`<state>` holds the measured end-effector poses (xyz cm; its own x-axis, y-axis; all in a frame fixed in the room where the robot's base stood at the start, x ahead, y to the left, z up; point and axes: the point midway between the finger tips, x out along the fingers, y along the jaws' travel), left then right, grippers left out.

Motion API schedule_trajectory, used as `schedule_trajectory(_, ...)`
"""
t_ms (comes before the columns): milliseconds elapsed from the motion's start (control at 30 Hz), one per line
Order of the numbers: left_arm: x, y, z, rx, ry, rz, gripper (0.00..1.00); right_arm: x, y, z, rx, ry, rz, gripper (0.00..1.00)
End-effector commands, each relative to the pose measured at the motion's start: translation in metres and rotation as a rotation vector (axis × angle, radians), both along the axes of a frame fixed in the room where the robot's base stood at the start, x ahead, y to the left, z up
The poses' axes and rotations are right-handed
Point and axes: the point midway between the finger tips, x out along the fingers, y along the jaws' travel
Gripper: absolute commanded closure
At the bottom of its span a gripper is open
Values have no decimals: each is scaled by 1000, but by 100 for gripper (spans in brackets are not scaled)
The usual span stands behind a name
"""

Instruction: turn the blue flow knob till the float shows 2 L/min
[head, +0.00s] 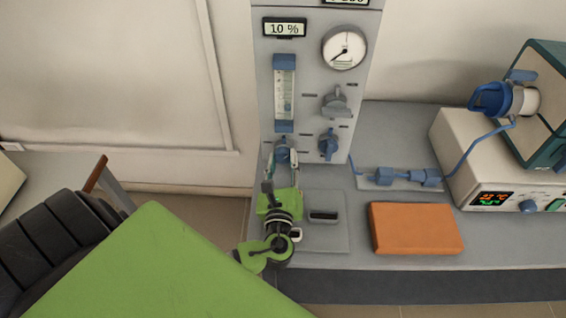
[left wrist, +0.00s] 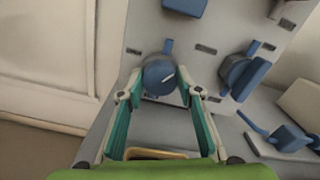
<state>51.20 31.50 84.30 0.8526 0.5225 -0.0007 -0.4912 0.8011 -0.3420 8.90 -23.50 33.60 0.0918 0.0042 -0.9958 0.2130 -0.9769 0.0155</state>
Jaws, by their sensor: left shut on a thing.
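The blue flow knob (head: 282,143) is on the grey panel, just under the flowmeter tube (head: 285,92) with its blue end blocks. The same gripper (left wrist: 162,93) fills the lower part of the left wrist view. The float and the scale are too small to read. My right gripper is not in view.
A blue valve handle (head: 329,144) is close to the right, with a grey knob (head: 336,103) above it and a round gauge (head: 344,48) higher. An orange block (head: 416,229) lies on the grey bench. Blue tube fittings (head: 402,177) lead to a cream furnace (head: 465,150).

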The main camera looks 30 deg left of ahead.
Motion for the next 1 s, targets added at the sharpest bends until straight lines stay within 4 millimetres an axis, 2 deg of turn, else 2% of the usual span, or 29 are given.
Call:
schedule_trajectory(400, 0, 1, 0, -149, -95, 1, 89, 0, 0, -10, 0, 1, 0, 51)
schedule_trajectory(900, 0, 2, 1, -163, -105, 2, 89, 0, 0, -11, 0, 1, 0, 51)
schedule_trajectory(933, 0, 2, 1, -163, -105, 2, 60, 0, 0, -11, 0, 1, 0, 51)
schedule_trajectory(967, 0, 2, 1, -163, -105, 2, 52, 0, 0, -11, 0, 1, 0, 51)
schedule_trajectory(1000, 0, 1, 1, -163, -105, 2, 51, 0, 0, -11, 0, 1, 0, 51)
